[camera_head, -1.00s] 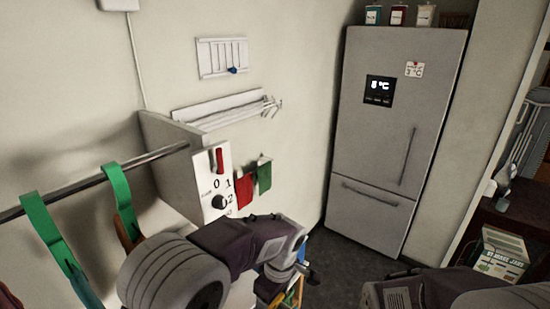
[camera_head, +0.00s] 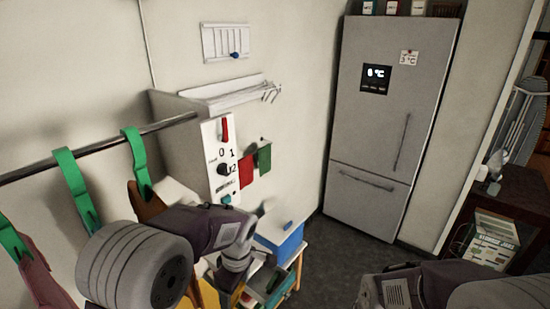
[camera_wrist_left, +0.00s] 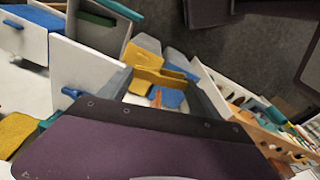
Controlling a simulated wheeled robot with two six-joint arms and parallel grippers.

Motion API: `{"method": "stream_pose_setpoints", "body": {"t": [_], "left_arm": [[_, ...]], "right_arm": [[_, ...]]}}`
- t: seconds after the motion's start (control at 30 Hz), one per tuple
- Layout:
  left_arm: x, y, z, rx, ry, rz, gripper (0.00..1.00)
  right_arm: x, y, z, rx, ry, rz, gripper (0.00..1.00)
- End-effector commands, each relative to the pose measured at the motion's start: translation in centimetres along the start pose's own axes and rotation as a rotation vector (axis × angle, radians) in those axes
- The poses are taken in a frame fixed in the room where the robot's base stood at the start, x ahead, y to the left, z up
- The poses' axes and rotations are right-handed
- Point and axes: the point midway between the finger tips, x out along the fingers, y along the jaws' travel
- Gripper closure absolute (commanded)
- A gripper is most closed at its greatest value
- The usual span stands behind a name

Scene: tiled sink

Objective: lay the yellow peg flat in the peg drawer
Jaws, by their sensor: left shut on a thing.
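My left gripper (camera_head: 268,258) reaches over low furniture on the floor. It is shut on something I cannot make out. The yellow peg is not clearly identifiable in either view. In the left wrist view, an open drawer-like space holds yellow pieces (camera_wrist_left: 150,75), a blue piece (camera_wrist_left: 172,97) and a small orange piece (camera_wrist_left: 156,96). I cannot tell whether this is the peg drawer. A white panel with a blue handle (camera_wrist_left: 73,93) stands beside it. My purple wrist hides the lower part of that view. My right forearm shows in the head view, but its gripper does not.
A grey fridge (camera_head: 390,130) stands at the back. A white panel with a dial (camera_head: 222,165) and a rail with green straps (camera_head: 78,192) are at left. Dark floor (camera_head: 345,262) is clear between.

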Motion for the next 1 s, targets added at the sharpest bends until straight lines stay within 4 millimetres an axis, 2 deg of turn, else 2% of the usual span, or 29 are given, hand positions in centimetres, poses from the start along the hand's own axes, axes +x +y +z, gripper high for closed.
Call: {"method": "stream_pose_setpoints", "body": {"t": [0.03, 0.17, 0.3, 0.4, 0.53, 0.7, 0.83, 1.0], "left_arm": [[1.4, -0.9, -0.9, -0.009, 0.000, -0.003, 0.65], [4.4, -3.3, -3.1, 0.035, -0.002, 0.001, 0.65], [7.6, -6.0, -4.8, 0.212, -0.001, 0.024, 0.65], [9.1, -7.3, -5.2, 0.377, -0.001, 0.045, 0.65], [10.2, -8.1, -4.9, 0.626, -0.001, 0.077, 0.65], [10.8, -7.7, -4.7, 0.927, 0.001, 0.115, 0.65], [10.7, -6.9, -5.0, 1.076, 0.001, 0.132, 0.65], [10.7, -6.8, -5.0, 1.146, 0.000, 0.140, 0.65]], "right_arm": [[0.9, 0.0, 0.1, 0.000, 0.000, 0.000, 0.06], [2.1, 0.0, 0.2, 0.000, 0.000, 0.000, 0.06], [3.2, 0.1, 0.3, 0.000, 0.000, 0.000, 0.06], [3.5, 0.1, 0.4, 0.000, 0.000, 0.000, 0.06], [3.5, 0.1, 0.4, 0.000, 0.000, 0.000, 0.06], [3.4, 0.1, 0.4, 0.000, 0.000, 0.000, 0.06], [3.4, 0.1, 0.4, 0.000, 0.000, 0.000, 0.06], [3.4, 0.1, 0.4, 0.000, 0.000, 0.000, 0.06]]}}
